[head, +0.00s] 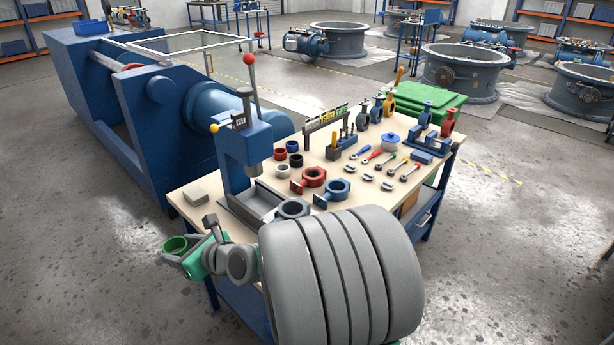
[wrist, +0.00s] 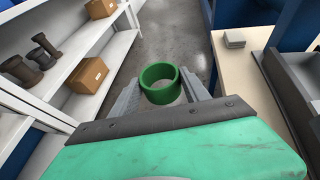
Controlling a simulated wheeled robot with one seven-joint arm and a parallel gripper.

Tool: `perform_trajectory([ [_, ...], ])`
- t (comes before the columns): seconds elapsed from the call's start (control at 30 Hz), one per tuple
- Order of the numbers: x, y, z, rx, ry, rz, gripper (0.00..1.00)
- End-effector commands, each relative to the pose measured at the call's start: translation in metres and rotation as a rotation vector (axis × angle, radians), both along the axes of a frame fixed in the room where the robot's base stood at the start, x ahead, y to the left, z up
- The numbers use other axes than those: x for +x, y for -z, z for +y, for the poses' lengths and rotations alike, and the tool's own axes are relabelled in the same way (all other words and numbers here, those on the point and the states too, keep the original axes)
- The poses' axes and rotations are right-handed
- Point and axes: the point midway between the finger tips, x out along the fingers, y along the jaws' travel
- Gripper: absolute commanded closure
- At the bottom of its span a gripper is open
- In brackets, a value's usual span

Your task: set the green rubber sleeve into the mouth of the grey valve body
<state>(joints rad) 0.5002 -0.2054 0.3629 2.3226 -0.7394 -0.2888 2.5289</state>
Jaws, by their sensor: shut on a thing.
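The green rubber sleeve (head: 176,254) is a short open ring. My gripper (head: 184,252) is shut on it, out in the air left of the workbench's near left corner. In the wrist view the sleeve (wrist: 161,97) sits between the two grey fingers, its opening facing up toward the camera. The grey valve body (head: 292,209) appears as a grey ring at the foot of the blue press, to the right of my gripper. My own arm hides part of it. The valve body is not clearly seen in the wrist view.
The blue press (head: 243,145) with a red-knobbed lever stands on the workbench (head: 215,205). A red valve body (head: 309,181), a blue one (head: 337,194) and several small rings lie behind. In the wrist view, white shelves (wrist: 85,55) with boxes stand at left.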

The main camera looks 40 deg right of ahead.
Motion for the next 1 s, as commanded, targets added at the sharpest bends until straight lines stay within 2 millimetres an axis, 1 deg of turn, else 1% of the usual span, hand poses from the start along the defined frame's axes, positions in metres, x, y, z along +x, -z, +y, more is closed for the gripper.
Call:
perform_trajectory([
  [0.03, 0.005, -0.011, -0.023, 0.002, 0.034, 0.002, 0.85],
  [0.07, 0.008, -0.014, -0.039, 0.002, 0.055, 0.002, 0.85],
  [0.1, 0.012, -0.019, -0.062, 0.002, 0.088, 0.003, 0.85],
  [0.13, 0.014, -0.022, -0.082, 0.002, 0.113, 0.003, 0.85],
  [0.17, 0.015, -0.025, -0.101, 0.001, 0.138, 0.003, 0.85],
  [0.2, 0.015, -0.028, -0.126, 0.003, 0.171, 0.003, 0.85],
  [0.23, 0.014, -0.031, -0.146, 0.003, 0.196, 0.004, 0.85],
  [0.27, 0.013, -0.033, -0.166, 0.002, 0.220, 0.004, 0.85],
  [0.3, 0.009, -0.036, -0.192, 0.003, 0.252, 0.003, 0.85],
  [0.37, 0.002, -0.039, -0.230, 0.004, 0.298, 0.004, 0.85],
  [0.4, -0.004, -0.041, -0.252, 0.003, 0.326, 0.003, 0.85],
  [0.5, -0.019, -0.042, -0.297, 0.002, 0.380, 0.001, 0.85],
  [0.6, -0.030, -0.041, -0.322, 0.001, 0.410, 0.000, 0.85],
  [0.7, -0.035, -0.039, -0.333, -0.001, 0.423, -0.002, 0.85],
  [0.87, -0.035, -0.032, -0.334, -0.002, 0.423, -0.002, 0.85],
  [1.0, -0.035, -0.021, -0.333, -0.002, 0.423, -0.002, 0.85],
])
